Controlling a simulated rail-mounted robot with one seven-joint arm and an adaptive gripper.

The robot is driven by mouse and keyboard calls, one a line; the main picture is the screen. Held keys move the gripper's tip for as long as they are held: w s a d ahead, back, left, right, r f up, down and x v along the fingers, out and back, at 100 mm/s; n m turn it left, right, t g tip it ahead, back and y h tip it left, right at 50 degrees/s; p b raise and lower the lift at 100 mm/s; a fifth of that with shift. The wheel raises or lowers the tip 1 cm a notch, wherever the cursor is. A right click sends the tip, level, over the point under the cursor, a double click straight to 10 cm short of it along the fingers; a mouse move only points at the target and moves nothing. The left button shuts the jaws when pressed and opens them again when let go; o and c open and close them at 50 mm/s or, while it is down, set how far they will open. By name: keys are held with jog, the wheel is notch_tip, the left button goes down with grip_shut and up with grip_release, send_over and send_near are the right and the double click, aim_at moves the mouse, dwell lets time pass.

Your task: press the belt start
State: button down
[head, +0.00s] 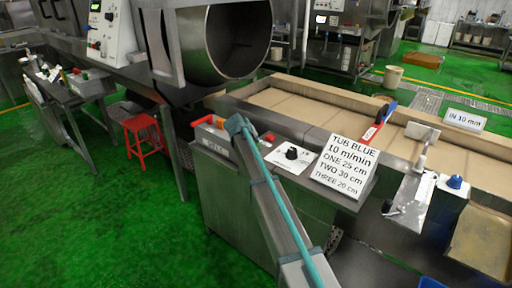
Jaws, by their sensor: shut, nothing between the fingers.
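The belt control box (214,143) stands at the near left end of the conveyor, with a label on its front that seems to read BELT. An orange-red part (205,120) sits on its top left, and a red button (269,137) shows right of my arm. I cannot make out a start button; my arm may cover it. My gripper (238,125) is at the far end of my teal-striped arm, over the box's top edge. It is shut and empty. Its fingertips are too small to make out, and I cannot tell whether they touch anything.
A black dial (291,153) on a white plate and a sign reading TUB BLUE (345,162) stand right of my arm. The tan conveyor belt (310,109) runs behind them. A large steel drum (238,42) is behind. A red stool (143,137) stands on the green floor at left.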

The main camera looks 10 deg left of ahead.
dwell(0.3)
jog(key=shift+f+b, duration=0.4)
jog(key=shift+f, duration=0.05)
jog(key=shift+f+b, duration=0.35)
jog(key=shift+f, duration=0.2)
dwell(0.7)
jog(key=shift+r, duration=0.95)
jog(key=shift+r, duration=0.1)
jog(key=shift+r+p, duration=0.95)
jog(key=shift+r, duration=1.5)
